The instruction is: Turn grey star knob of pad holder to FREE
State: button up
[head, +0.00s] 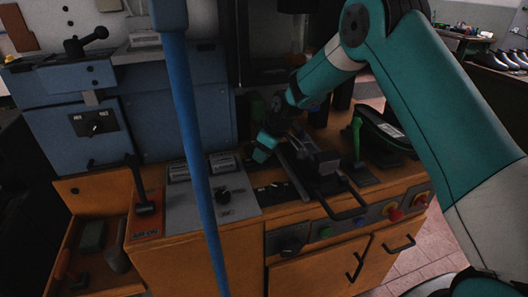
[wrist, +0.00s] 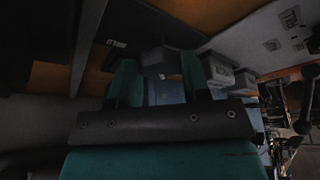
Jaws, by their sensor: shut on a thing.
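My gripper (head: 259,154) reaches down to the bench top, left of the dark rails and grey block of the press. In the wrist view its two teal fingers (wrist: 160,76) stand on either side of a dark grey knob (wrist: 160,60), which I take to be the star knob. The gripper is shut on it. The fingers and shadow hide much of the knob's outline. Its pointer and any FREE marking cannot be read. In the head view the gripper mostly hides the knob.
A blue post (head: 192,125) stands in front. A grey panel (head: 238,205) with a black knob lies left of my gripper. A green lever (head: 357,140) and a black loop handle (head: 345,208) stand to the right. The blue machine (head: 60,120) fills the left back.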

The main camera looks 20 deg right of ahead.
dwell(0.3)
jog(key=o, duration=0.9)
jog(key=b+v, duration=0.1)
jog(key=v, duration=1.6)
jog(key=shift+s+d+r+b, duration=0.15)
jog(key=shift+b, duration=0.2)
